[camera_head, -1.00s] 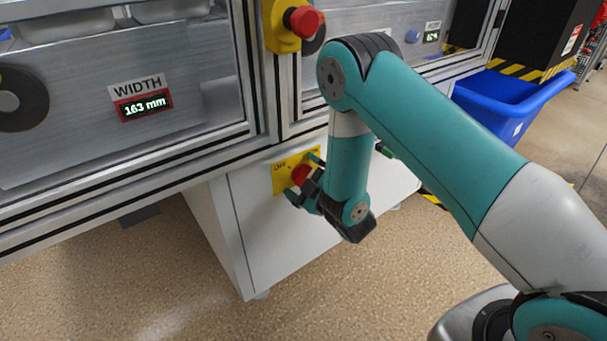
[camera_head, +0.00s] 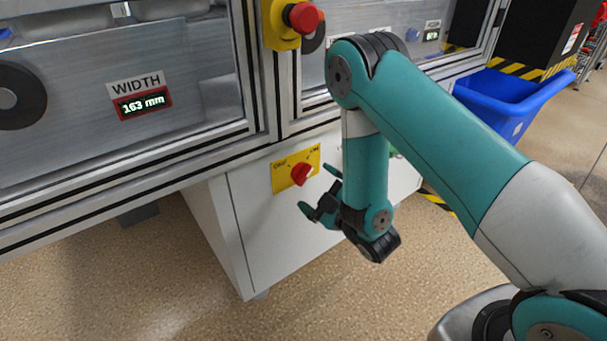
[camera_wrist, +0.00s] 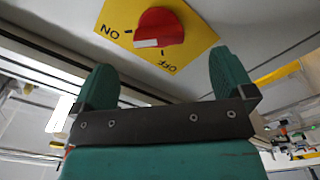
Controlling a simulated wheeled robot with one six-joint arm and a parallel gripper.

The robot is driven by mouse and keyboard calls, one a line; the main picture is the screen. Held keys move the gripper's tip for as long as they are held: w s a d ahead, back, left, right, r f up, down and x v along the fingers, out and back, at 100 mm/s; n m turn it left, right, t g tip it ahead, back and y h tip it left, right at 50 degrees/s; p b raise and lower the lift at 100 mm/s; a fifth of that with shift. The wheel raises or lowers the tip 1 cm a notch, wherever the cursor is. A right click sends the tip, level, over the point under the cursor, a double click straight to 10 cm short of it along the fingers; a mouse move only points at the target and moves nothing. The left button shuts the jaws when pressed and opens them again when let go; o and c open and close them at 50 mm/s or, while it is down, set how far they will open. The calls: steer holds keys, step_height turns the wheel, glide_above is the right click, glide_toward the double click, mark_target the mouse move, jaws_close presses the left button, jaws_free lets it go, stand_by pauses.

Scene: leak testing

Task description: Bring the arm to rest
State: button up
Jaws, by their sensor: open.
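My gripper (camera_head: 318,189) is open and empty in front of the white cabinet, to the right of and a little below the red rotary switch (camera_head: 301,174). The switch sits on a yellow plate marked OFF and ON. In the wrist view my gripper's two teal fingers (camera_wrist: 163,82) stand apart with nothing between them. The red knob (camera_wrist: 158,28) is beyond the fingertips, clear of them, and its white mark points toward the ON side. My arm is bent, with the forearm hanging down from the elbow.
The machine's metal frame edge (camera_head: 130,186) runs above the white cabinet (camera_head: 285,235). A red emergency button (camera_head: 304,17) on a yellow box is near my elbow. A blue bin (camera_head: 510,100) stands behind my arm. The floor at the front left is clear.

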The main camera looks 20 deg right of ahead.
stand_by(0.3)
steer(key=shift+w+r, duration=0.2)
steer(key=s+a+r+m+g+h, duration=0.1)
steer(key=s+a+r+m+g, duration=0.1)
steer(key=r+m+g, duration=0.3)
steer(key=s+a+r+m+g+h, duration=0.1)
steer(key=s+a+r+m+g, duration=0.15)
steer(key=r, duration=0.35)
steer(key=s+a+r+n+g, duration=0.1)
steer(key=s+r+g, duration=0.4)
steer(key=s, duration=0.6)
steer(key=s+r+n+g, duration=0.1)
steer(key=s+r+g, duration=0.4)
steer(key=s, duration=0.6)
step_height(320, 180, up, 32)
steer(key=p, duration=3.1)
steer(key=shift+f+m+y+p, duration=0.15)
steer(key=shift+m+y+p, duration=0.15)
steer(key=shift+m+p, duration=0.05)
steer(key=shift+a, duration=0.1)
